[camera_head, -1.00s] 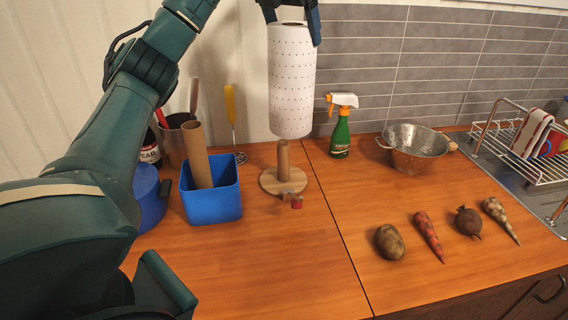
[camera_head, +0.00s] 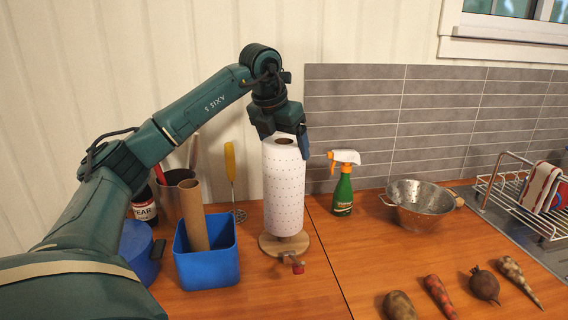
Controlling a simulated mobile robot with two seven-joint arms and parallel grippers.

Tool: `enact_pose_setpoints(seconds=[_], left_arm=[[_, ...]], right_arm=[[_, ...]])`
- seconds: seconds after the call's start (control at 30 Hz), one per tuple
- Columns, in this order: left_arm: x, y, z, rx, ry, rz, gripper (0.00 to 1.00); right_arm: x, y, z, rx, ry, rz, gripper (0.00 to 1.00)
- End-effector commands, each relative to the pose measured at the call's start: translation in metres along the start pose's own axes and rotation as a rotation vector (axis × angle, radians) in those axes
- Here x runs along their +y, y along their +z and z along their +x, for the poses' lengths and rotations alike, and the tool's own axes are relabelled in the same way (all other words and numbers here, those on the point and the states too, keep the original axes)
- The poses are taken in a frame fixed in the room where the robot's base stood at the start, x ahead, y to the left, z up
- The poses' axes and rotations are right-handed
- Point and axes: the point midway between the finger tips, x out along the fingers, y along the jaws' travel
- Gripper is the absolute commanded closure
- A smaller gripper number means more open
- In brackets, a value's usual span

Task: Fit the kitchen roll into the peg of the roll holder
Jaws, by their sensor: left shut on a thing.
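The kitchen roll (camera_head: 284,190), white with small dots, stands upright over the round wooden base of the roll holder (camera_head: 268,243). The holder's peg is hidden by the roll, so the peg appears to be inside it. The roll's lower end is close to the base; I cannot tell whether it touches. My left gripper (camera_head: 282,144) is at the top of the roll, its fingers at the upper rim, shut on it. My right gripper is not in view.
A blue bin (camera_head: 207,262) holding a cardboard tube (camera_head: 193,213) stands left of the holder. A green spray bottle (camera_head: 343,190) and a metal colander (camera_head: 420,208) are to the right. Several vegetables lie at the front right.

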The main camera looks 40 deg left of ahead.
Motion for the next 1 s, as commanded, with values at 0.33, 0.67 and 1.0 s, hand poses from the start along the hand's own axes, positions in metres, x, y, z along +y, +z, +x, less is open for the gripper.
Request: enact_pose_setpoints(seconds=[0.33,0.67,1.0], left_arm=[[0.0,-0.017,0.039,0.0,0.0,0.001,0.58],[0.0,-0.018,0.042,0.0,0.0,0.001,0.58],[0.0,-0.018,0.042,0.001,0.0,0.001,0.0]], right_arm=[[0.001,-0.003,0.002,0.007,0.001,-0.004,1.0],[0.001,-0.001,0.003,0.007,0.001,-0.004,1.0],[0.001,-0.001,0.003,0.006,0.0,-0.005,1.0]])
